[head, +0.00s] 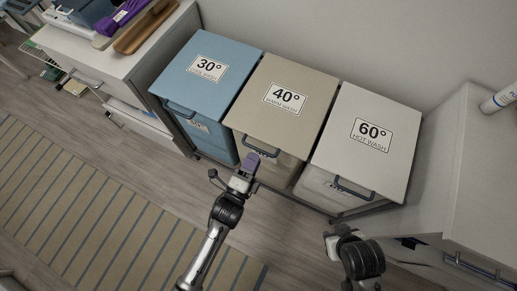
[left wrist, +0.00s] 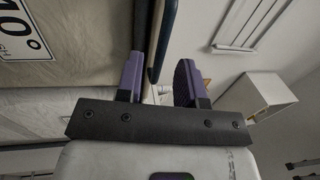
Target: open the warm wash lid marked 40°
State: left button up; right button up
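The tan warm wash lid marked 40° (head: 284,92) lies flat and shut on its bin, between the blue 30° lid and the white 60° lid. My left gripper (head: 250,165) is at the front edge of the 40° lid. In the left wrist view its two purple fingers (left wrist: 158,80) are spread apart, with a dark handle bar (left wrist: 163,40) running between them. I cannot tell whether either finger touches the bar. Part of the lid's label (left wrist: 20,30) shows at the left. My right gripper (head: 338,240) is low in front of the 60° bin, its fingers unclear.
The blue 30° lid (head: 208,70) and the white 60° lid (head: 368,135) are shut on either side. A white cabinet (head: 130,55) stands at left, a grey-white cabinet (head: 470,165) at right. A striped rug (head: 80,210) lies on the wooden floor in front.

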aim_at(258, 149)
pick_arm(q)
jog(key=shift+b+x, duration=0.4)
jog(key=shift+x, duration=1.6)
grip_shut()
